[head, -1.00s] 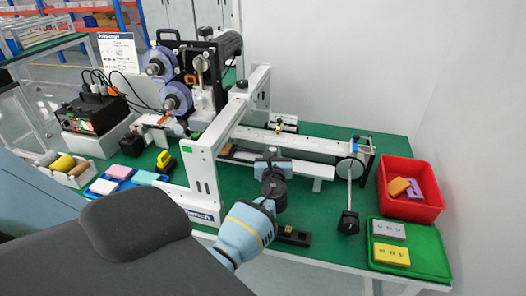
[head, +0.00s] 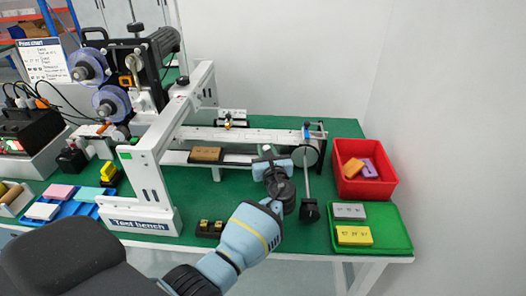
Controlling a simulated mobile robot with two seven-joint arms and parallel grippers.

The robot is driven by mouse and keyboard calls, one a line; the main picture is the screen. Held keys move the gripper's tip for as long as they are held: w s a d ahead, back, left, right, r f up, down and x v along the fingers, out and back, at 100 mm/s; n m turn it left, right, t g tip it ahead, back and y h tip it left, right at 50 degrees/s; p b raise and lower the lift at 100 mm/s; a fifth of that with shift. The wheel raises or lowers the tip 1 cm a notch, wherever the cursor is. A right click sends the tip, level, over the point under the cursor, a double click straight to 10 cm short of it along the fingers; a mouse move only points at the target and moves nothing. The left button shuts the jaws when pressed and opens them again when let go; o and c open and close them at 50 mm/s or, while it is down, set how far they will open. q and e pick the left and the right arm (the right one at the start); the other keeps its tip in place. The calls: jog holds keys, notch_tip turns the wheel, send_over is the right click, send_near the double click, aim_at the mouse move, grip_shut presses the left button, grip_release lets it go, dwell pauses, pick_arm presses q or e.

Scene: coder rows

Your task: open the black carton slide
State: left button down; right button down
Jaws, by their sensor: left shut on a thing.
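The black carton slide (head: 238,159) shows as a dark strip low along the white rail of the test bench, beside a brown carton (head: 207,154). My left gripper (head: 268,158) is at the right end of this strip, in front of the rail. It is shut on the slide; its fingers and wrist hide the part they hold. My right gripper is out of view.
A roller (head: 305,156) and a rod with a black block (head: 310,210) stand just right of my gripper. A red bin (head: 366,187) and green tray (head: 392,240) are further right. A black block with yellow marks (head: 210,228) lies at the front edge.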

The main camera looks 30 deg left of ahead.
pick_arm(q)
jog(key=c, duration=1.3)
grip_release()
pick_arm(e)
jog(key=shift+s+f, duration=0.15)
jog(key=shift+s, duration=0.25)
pick_arm(q)
jog(key=shift+p+v, duration=0.4)
jog(key=shift+v, duration=3.55)
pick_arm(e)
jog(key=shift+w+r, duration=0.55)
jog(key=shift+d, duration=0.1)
